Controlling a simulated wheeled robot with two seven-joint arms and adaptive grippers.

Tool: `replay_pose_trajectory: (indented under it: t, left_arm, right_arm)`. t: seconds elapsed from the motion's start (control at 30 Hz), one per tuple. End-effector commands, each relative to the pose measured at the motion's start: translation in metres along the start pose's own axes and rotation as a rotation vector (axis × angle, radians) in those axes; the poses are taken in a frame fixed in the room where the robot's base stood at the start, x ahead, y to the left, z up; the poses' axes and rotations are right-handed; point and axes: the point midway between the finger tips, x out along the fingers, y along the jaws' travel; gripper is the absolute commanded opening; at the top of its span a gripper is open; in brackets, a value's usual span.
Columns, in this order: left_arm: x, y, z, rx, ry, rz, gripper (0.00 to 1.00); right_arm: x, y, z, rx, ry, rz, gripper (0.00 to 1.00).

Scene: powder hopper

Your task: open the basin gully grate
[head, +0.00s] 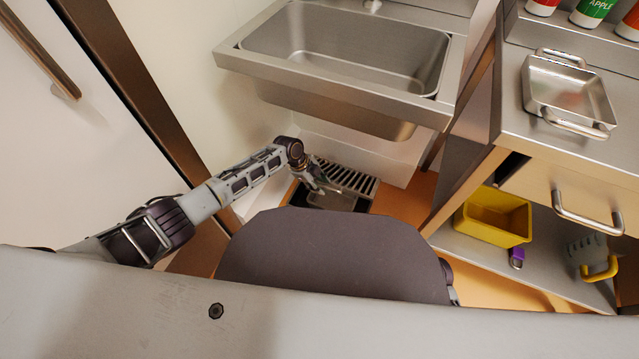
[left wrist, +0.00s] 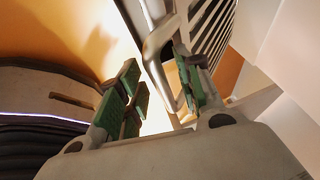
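The grate (head: 350,179), a dark slatted metal panel, is on the floor below the basin. It looks raised at an angle, with a dark gully opening and a grey inner part (head: 331,201) showing in front of it. My left gripper (head: 326,188) is at the grate's front left. In the left wrist view the slats (left wrist: 211,30) and a curved metal handle (left wrist: 158,52) show. The gripper's green-padded fingers (left wrist: 160,92) are apart, with the handle end between them, close to the right finger; contact cannot be told. My right gripper is not in view.
The steel basin (head: 345,52) overhangs the grate. A steel counter (head: 520,110) with a metal pan (head: 568,90) stands at right. A yellow bin (head: 494,217), a purple item (head: 516,257) and a yellow-handled jug (head: 590,256) are on its low shelf. A wall and brown post (head: 130,70) are at left.

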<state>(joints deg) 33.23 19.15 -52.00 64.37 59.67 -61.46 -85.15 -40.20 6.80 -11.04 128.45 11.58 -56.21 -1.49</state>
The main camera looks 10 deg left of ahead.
Motion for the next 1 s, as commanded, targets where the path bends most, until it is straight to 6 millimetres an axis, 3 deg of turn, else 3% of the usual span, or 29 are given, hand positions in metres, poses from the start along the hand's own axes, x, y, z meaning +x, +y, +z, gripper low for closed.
replay_pose_trajectory:
  t: [0.37,1.0]
  left_arm:
    - [-0.024,0.0,0.001,0.0,-0.001,-0.001,0.35]
    - [-0.1,-0.001,0.0,0.002,-0.002,-0.002,0.35]
  right_arm:
    - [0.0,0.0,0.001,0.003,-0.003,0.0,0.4]
    - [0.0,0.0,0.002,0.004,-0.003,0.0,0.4]
